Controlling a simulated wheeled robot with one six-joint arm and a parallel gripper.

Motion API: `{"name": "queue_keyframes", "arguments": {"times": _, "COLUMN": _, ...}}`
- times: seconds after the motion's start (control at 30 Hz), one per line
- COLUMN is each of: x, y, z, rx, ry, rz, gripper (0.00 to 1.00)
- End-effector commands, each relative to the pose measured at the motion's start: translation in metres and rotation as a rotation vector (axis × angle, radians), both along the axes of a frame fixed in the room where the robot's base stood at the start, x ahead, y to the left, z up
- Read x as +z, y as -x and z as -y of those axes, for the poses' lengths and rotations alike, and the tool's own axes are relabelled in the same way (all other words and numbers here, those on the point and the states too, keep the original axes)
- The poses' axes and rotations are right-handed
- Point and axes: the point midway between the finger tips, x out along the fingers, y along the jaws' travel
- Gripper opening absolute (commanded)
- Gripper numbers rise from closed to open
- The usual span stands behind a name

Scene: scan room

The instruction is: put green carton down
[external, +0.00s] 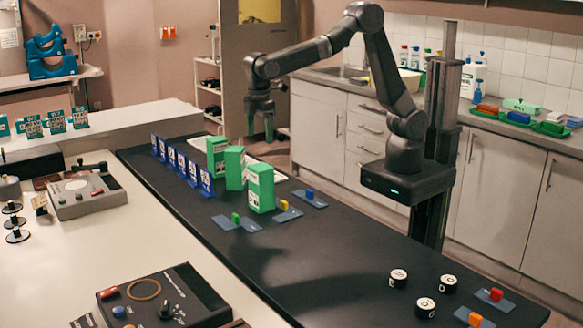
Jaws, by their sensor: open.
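Three green cartons with white printed labels stand upright on the dark table (330,255). The rear carton (216,157) is at the left, the middle carton (235,169) is just right of it, and the front carton (260,188) is nearest the camera. I cannot tell which of them is the task's carton. My gripper (261,134) points down, open and empty, above and slightly right of the middle carton. Its fingers appear clear of all the cartons.
A row of blue cards (181,163) stands left of the cartons. Black-and-white cylinders (425,307) stand near the front. The table's middle is bare. A control box (165,298) sits on the light counter.

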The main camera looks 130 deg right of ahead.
Motion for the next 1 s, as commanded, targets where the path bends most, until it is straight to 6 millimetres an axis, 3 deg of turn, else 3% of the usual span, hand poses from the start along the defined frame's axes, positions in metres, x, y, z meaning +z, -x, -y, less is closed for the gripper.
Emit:
{"name": "queue_keyframes", "arguments": {"times": 0.07, "x": 0.024, "y": -0.001, "z": 0.000, "rx": 0.000, "ry": 0.001, "rz": 0.007, "gripper": 0.85}}
{"name": "queue_keyframes", "arguments": {"times": 0.47, "x": 0.002, "y": 0.001, "z": 0.048, "rx": -0.123, "ry": 0.144, "rz": 0.280, "gripper": 0.85}}
{"name": "queue_keyframes", "arguments": {"times": 0.73, "x": -0.002, "y": 0.012, "z": 0.088, "rx": -0.201, "ry": 0.262, "rz": 0.645, "gripper": 0.85}}
{"name": "queue_keyframes", "arguments": {"times": 0.87, "x": 0.003, "y": 0.023, "z": 0.095, "rx": -0.206, "ry": 0.285, "rz": 0.837, "gripper": 0.85}}
{"name": "queue_keyframes", "arguments": {"times": 1.0, "x": 0.008, "y": 0.039, "z": 0.089, "rx": -0.187, "ry": 0.274, "rz": 1.040, "gripper": 0.85}}
